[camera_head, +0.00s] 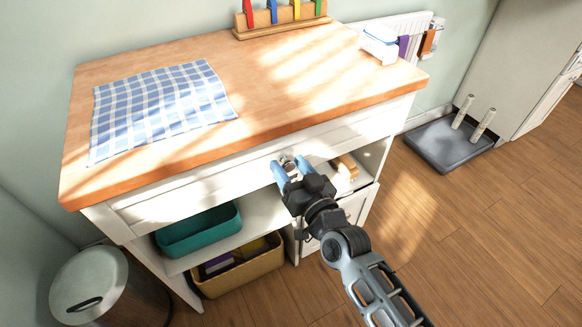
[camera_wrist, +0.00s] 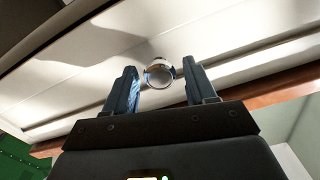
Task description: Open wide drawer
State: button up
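The wide drawer (camera_head: 215,180) is a long white front just under the wooden top of the white cabinet; it looks closed. Its round metal knob (camera_head: 287,160) sits near the middle of the front, and it also shows in the wrist view (camera_wrist: 159,72). My gripper (camera_head: 285,169) is at the knob. In the wrist view its two blue fingers (camera_wrist: 160,82) stand apart, one on each side of the knob, with gaps visible between them and it. The knob lies between the fingertips or just beyond; I cannot tell exactly how deep.
The wooden top (camera_head: 290,85) overhangs the drawer and carries a checked cloth (camera_head: 160,105). Below are a teal bin (camera_head: 198,232), a basket (camera_head: 240,272) and an open shelf. A metal trash can (camera_head: 98,285) stands left.

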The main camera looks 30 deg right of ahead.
grip_shut()
dwell(0.3)
